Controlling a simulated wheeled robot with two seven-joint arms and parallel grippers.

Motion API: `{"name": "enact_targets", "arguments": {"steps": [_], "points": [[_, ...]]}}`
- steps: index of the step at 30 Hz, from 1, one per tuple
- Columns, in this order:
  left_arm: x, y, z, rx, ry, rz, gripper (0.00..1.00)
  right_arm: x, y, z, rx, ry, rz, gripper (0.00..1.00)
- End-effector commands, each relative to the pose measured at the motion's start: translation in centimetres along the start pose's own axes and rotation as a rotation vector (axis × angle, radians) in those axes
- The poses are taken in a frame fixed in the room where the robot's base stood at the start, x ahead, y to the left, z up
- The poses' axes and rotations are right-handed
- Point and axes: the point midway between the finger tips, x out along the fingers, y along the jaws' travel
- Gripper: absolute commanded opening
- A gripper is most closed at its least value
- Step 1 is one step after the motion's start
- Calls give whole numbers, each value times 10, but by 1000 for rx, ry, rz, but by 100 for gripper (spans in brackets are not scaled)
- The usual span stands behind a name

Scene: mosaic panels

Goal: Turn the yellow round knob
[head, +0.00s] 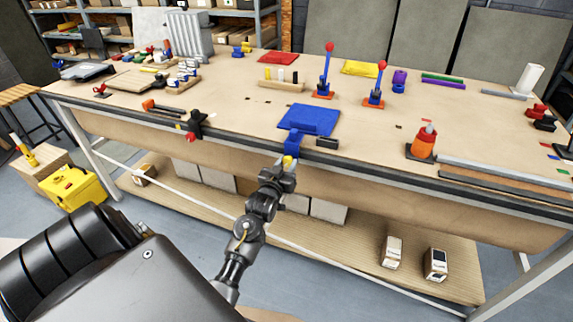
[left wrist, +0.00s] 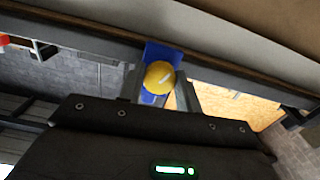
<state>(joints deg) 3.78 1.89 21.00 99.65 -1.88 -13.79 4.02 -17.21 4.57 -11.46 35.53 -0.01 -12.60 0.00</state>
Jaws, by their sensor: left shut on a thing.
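The yellow round knob (left wrist: 159,78) has a pale line across its face and sits in front of a blue bracket (left wrist: 163,52) at the table's front edge. In the head view the knob (head: 288,160) is a small yellow spot below the blue bracket (head: 294,138). My left gripper (left wrist: 160,84) is shut on the knob, with one finger at each side of it. In the head view my left gripper (head: 284,167) reaches up to the knob from below, and its fingertips are small there. My right gripper is in neither view.
A blue panel (head: 309,120) lies on the workbench (head: 225,112) behind the bracket. A black block (head: 327,143) sits just right of it. A black and red clamp (head: 195,125) is on the edge to the left. A lower shelf (head: 345,247) runs beneath.

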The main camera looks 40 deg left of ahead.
Motion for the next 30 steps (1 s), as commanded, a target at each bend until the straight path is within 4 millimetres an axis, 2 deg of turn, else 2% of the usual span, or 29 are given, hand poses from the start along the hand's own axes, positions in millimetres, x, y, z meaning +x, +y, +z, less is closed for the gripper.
{"name": "enact_targets", "arguments": {"steps": [8, 30], "points": [[0, 1, -2, -193, -2, -1, 11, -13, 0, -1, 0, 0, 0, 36], [0, 2, -2, -896, -2, -1, 11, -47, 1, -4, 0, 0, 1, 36]]}}
